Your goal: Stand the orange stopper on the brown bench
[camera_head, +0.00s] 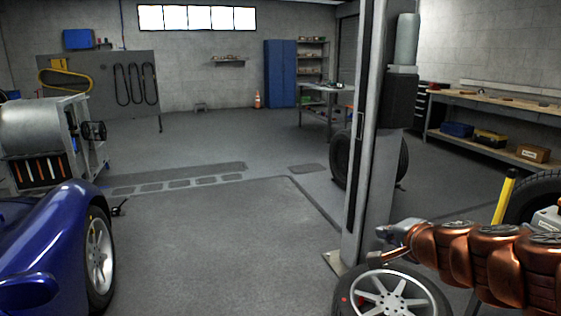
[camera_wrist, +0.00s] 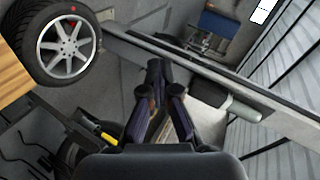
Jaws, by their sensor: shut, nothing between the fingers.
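I cannot make out an orange stopper for sure in either view. A bench with a brown top (camera_head: 480,101) runs along the right wall in the head view, with small items on it. A light-brown wooden surface (camera_wrist: 12,75) shows at the left edge of the wrist view; I cannot tell whether it is the same bench. My gripper (camera_head: 384,232) is at the lower right of the head view, in front of the grey post and above a wheel. In the wrist view my gripper (camera_wrist: 155,72) has its fingers together, with nothing between them.
A grey post (camera_head: 370,150) stands close beside my gripper. A wheel (camera_head: 390,297) lies below it. A blue car (camera_head: 50,245) is at left. The middle floor is open.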

